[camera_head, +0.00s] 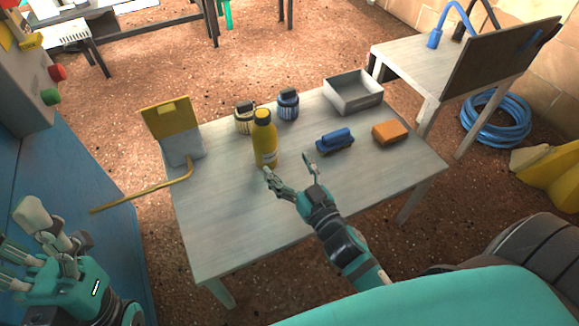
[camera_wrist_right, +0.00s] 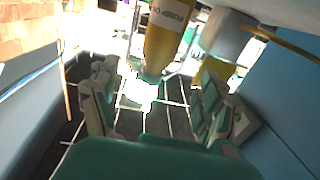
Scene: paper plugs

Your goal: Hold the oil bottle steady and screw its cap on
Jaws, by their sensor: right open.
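The oil bottle (camera_head: 265,146) is yellow with a white label and stands upright on the table. A dark olive cap (camera_head: 262,116) shows at its top; I cannot tell whether it is threaded on. In the right wrist view the bottle (camera_wrist_right: 166,35) shows at the top, beyond the fingers. My right gripper (camera_head: 288,164) is open and empty just in front of the bottle, near its base. In the wrist view its fingers (camera_wrist_right: 155,105) are spread apart with nothing between them. My left gripper (camera_head: 22,248) is open and empty at the lower left, off the table.
A yellow-and-grey dustpan-like thing (camera_head: 172,117) stands at the left edge. The table's front is clear.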

